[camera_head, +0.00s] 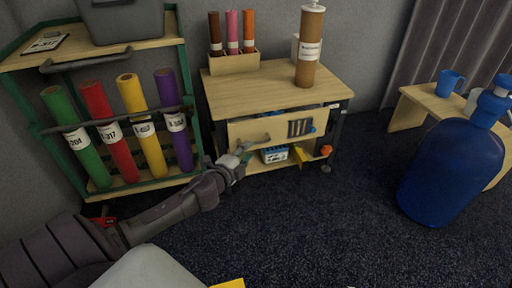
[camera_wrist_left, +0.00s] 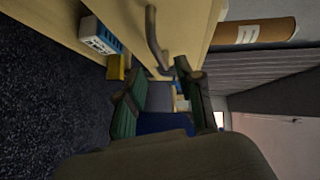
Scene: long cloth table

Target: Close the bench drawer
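The wooden bench (camera_head: 265,88) stands in the middle of the head view. Its drawer (camera_head: 262,127) has a pale wood front with a dark bar handle and a picture of tools. I cannot tell exactly how far the drawer stands out. My left gripper (camera_head: 242,157) is low in front of the drawer's left part, near the handle (camera_head: 254,142). In the left wrist view, the gripper's fingers (camera_wrist_left: 158,88) are spread, with nothing held between them. The handle (camera_wrist_left: 153,40) shows just beyond the fingertips, and the drawer front (camera_wrist_left: 185,25) is behind it. My right gripper is not in view.
A blue-and-white box (camera_head: 275,155) and a yellow item (camera_head: 298,154) are under the drawer. A green rack (camera_head: 120,180) with several coloured tubes stands at left. A large blue bottle (camera_head: 450,170) is at right. The dark carpet (camera_head: 320,220) between is clear.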

